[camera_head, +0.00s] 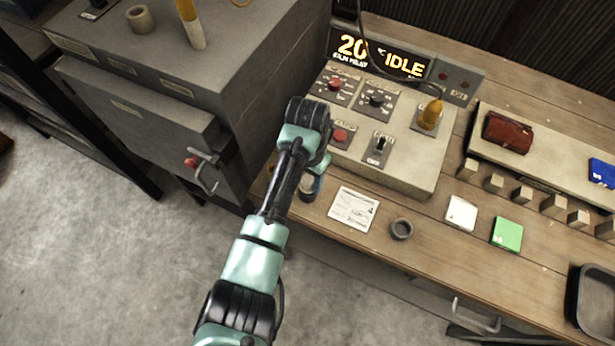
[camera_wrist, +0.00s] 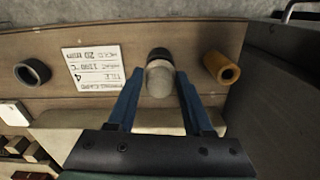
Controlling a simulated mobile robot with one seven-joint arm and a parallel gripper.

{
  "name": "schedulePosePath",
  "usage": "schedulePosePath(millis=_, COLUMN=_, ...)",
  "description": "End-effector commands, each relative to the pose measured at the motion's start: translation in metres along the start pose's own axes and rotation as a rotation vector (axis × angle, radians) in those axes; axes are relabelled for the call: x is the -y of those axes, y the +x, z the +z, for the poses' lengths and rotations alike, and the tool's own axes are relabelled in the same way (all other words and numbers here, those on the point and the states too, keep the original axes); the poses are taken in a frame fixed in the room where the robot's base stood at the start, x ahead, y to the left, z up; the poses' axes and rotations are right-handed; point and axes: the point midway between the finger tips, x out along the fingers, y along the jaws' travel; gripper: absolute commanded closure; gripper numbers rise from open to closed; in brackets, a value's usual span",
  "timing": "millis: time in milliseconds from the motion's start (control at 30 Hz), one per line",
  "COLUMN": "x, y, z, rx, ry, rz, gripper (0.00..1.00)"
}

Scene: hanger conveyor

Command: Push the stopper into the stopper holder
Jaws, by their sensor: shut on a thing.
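My gripper (camera_wrist: 160,88) has its two blue fingers shut around a short rounded plug, light grey with a black far end, which looks like the stopper (camera_wrist: 160,74). In the head view my gripper (camera_head: 311,184) is low over the wooden bench, in front of the control box, and my arm partly hides it. Whether the stopper touches the bench is unclear. A dark round ring (camera_head: 401,229) stands on the bench to the right; it also shows at the left of the wrist view (camera_wrist: 32,72). An orange hollow tube (camera_wrist: 221,67) lies right of the stopper. Which one is the stopper holder is unclear.
A white printed card (camera_head: 354,209) lies between gripper and ring. The control box (camera_head: 400,165) with knobs and an IDLE display stands behind. A large grey kiln-like cabinet (camera_head: 150,130) is left. White (camera_head: 461,213) and green (camera_head: 507,233) tiles lie right.

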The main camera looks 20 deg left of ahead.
Motion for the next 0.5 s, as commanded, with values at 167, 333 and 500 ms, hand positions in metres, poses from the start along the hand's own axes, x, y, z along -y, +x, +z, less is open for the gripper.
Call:
schedulePosePath(millis=167, x=0.0000, y=0.0018, z=-0.0001, rx=0.000, ry=0.000, rz=0.000, gripper=0.98)
schedulePosePath(millis=333, x=0.0000, y=0.0045, z=-0.0001, rx=0.000, ry=0.000, rz=0.000, gripper=0.98)
schedulePosePath(millis=500, x=-0.0001, y=0.0071, z=-0.0001, rx=0.000, ry=0.000, rz=0.000, gripper=0.98)
